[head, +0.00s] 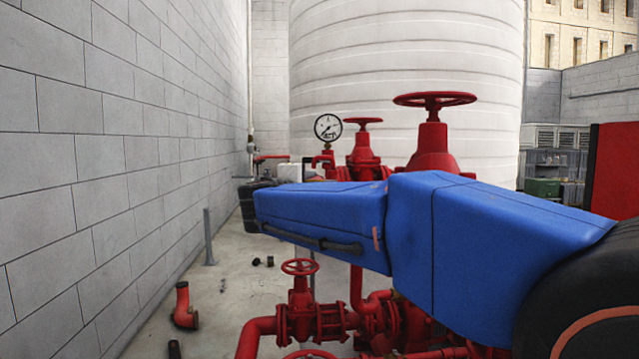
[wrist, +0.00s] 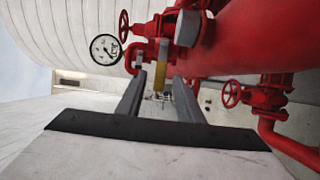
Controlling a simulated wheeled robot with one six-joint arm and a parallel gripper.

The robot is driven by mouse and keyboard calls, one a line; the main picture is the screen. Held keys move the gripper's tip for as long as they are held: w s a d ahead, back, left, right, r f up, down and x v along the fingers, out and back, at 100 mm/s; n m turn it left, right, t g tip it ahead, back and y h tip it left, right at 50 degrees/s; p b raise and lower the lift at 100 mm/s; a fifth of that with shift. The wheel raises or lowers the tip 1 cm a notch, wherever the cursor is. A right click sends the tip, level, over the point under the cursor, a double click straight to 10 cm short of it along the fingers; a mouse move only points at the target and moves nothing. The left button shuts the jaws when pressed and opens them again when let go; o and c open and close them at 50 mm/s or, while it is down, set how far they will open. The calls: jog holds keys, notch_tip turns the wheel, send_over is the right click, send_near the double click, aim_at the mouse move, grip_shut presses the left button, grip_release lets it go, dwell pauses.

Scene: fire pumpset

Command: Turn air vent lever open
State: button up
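My gripper (wrist: 159,82) is open in the wrist view, its two grey fingers spread apart and pointing toward the red pipework. In the head view, a thin red lever (head: 271,157) stands out level on the left of the pipework, just above the dark end of my arm. My gripper's fingers are not clear in the head view.
A pressure gauge (head: 327,127) stands close to the lever; it also shows in the wrist view (wrist: 105,49). Red handwheels (head: 434,99) and pipes crowd the right. A block wall (head: 100,150) runs along the left. A loose red elbow (head: 184,306) lies on the floor.

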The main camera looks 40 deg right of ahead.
jog(key=x, duration=0.8)
jog(key=shift+d, duration=0.25)
grip_shut()
